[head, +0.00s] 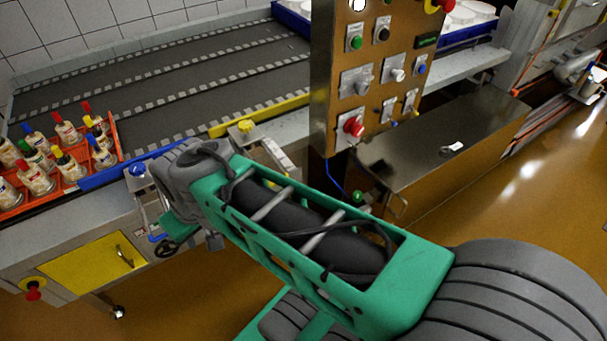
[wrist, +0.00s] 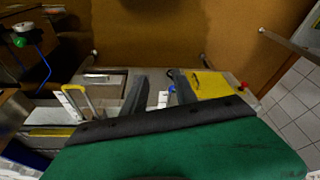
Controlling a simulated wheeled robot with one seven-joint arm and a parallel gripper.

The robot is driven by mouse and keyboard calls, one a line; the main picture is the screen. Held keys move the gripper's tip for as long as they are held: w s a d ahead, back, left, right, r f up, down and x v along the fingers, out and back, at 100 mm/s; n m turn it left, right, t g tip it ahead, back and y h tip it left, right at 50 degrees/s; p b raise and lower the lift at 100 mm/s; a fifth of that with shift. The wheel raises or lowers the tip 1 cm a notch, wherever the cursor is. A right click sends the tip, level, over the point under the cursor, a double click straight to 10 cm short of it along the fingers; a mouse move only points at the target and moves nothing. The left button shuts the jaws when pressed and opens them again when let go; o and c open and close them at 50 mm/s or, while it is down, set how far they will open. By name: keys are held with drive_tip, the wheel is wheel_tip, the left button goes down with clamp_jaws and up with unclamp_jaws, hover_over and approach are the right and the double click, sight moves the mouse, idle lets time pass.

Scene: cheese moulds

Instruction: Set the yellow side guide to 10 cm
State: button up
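The yellow side guide (head: 260,115) lies along the front edge of the conveyor in the head view. The scale's reading is too small to make out. In the wrist view a white strip (wrist: 70,102) and a yellow bar lie left of my gripper (wrist: 159,82). Its two dark fingers are apart, with no object visibly held. In the head view my arm hides most of the gripper, left of the yellow guide.
An orange crate (head: 121,140) of bottles stands on the left. A steel control panel (head: 335,100) rises right of the yellow guide. Open floor lies in front.

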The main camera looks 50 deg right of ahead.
drive_tip(key=w+d+f+m+t+y+b, duration=0.1)
drive_tip(key=w+d+f+m+t+b, duration=0.2)
drive_tip(key=w+d+f+m+b, duration=0.35)
drive_tip(key=w+d+f+m+t+y+b, duration=0.1)
drive_tip(key=w+d+f+m+t+b, duration=0.25)
drive_tip(key=d+f, duration=0.6)
drive_tip(key=s+d+f+m+t+h+b, duration=0.1)
drive_tip(key=s+d+m+t+h, duration=0.15)
drive_tip(key=d+m, duration=0.4)
drive_tip(key=s+d+f+m+t+h+b, duration=0.1)
drive_tip(key=s+d+m+t+h+b, duration=0.15)
drive_tip(key=d+m+h, duration=0.35)
drive_tip(key=w+d+f+n+y, duration=0.1)
drive_tip(key=w+d, duration=0.2)
drive_tip(key=w, duration=0.4)
drive_tip(key=shift+f+y+p, duration=0.2)
drive_tip(key=shift+y+p, duration=0.1)
drive_tip(key=shift+y, duration=0.05)
drive_tip(key=shift+c, duration=0.4)
clamp_jaws()
